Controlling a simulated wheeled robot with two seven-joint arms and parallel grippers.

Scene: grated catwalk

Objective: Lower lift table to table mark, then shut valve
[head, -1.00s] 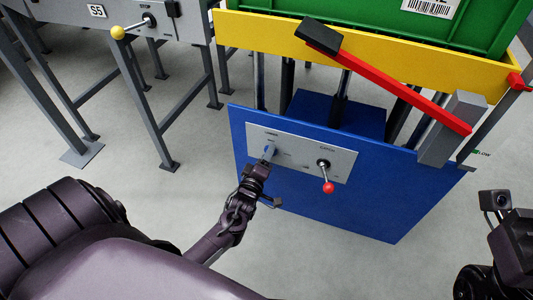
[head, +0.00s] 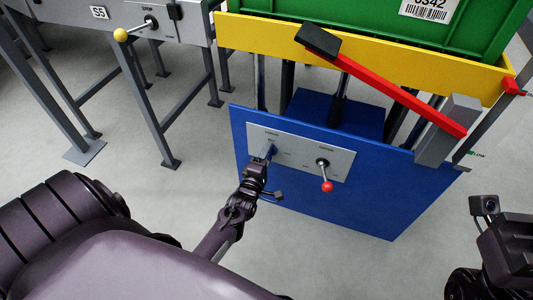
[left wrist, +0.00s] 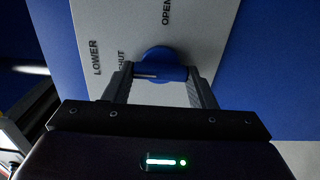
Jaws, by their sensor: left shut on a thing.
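The lift table has a yellow platform (head: 350,52) above a blue front panel (head: 330,208). A red pointer (head: 511,86) sits at the platform's right end, well above a green LOW mark (head: 478,153) by the grey post. The blue valve knob (left wrist: 165,56) is on the grey control plate (head: 300,152), near the words LOWER, SHUT and OPEN in the left wrist view. My left gripper (head: 266,158) is shut on this knob, a finger on each side (left wrist: 160,76). My right gripper (head: 507,240) is partly seen at the right edge; its jaws are unclear.
A red-knobbed lever (head: 326,178) stands right of the valve. A green crate (head: 350,18) rests on the platform. A red bar with a black end (head: 385,78) slants across the front. A grey S5 stand with a yellow-knobbed lever (head: 122,35) is at left. Floor between is clear.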

